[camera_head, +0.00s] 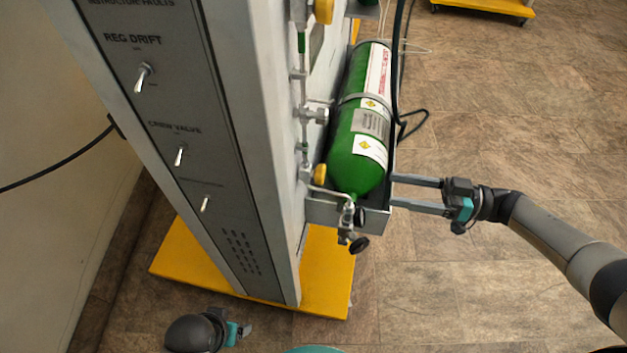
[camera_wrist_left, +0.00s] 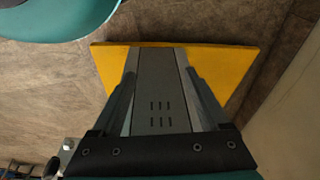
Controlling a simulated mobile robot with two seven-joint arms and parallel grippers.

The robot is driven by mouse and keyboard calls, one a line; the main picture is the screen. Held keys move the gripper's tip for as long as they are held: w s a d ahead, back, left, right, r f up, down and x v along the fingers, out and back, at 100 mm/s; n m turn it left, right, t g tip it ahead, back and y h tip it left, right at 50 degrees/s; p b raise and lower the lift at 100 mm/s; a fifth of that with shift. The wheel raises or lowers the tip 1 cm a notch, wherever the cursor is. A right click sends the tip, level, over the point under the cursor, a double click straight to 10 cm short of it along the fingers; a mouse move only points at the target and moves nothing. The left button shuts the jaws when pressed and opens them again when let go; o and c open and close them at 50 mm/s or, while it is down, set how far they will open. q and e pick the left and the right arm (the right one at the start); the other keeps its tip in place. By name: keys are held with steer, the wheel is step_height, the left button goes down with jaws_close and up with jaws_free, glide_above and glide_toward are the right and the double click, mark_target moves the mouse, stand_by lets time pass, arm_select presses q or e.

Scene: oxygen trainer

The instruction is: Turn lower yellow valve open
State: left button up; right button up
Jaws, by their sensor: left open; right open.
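The lower yellow valve (camera_head: 320,174) is a small yellow handle on the piping at the trainer's side, just left of the green cylinder's (camera_head: 353,150) lower end. My right gripper (camera_head: 393,193) comes in from the right, open, with its fingertips at the outer side of the cylinder's tray (camera_head: 378,222). The cylinder and tray lie between it and the valve. I cannot tell whether the fingertips touch the tray. My left gripper (camera_head: 243,331) is low at the panel's foot. In the left wrist view its fingers (camera_wrist_left: 160,80) are spread and empty.
The grey trainer panel (camera_head: 190,150) with toggle switches stands on a yellow base (camera_head: 325,275). An upper yellow handle (camera_head: 323,11) sits higher on the piping. Black knobs (camera_head: 359,244) hang below the cylinder. A wall (camera_head: 50,200) is at left; open floor (camera_head: 480,285) is at right.

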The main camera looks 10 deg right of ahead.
mark_target(324, 176)
steer(key=x, duration=1.3)
steer(key=shift+w+a+b, duration=0.1)
steer(key=shift+a+b, duration=0.25)
steer(key=shift+b, duration=0.05)
arm_select(q)
steer(key=shift+w+d+r, duration=0.1)
steer(key=shift+w+r, duration=0.15)
steer(key=shift+r, duration=0.25)
steer(key=shift+w+d+r, duration=0.1)
steer(key=shift+w+r, duration=0.15)
steer(key=shift+r, duration=0.25)
arm_select(e)
steer(key=shift+w+a, duration=0.2)
steer(key=shift+a, duration=0.35)
arm_select(q)
steer(key=shift+a, duration=0.1)
arm_select(e)
jaws_close()
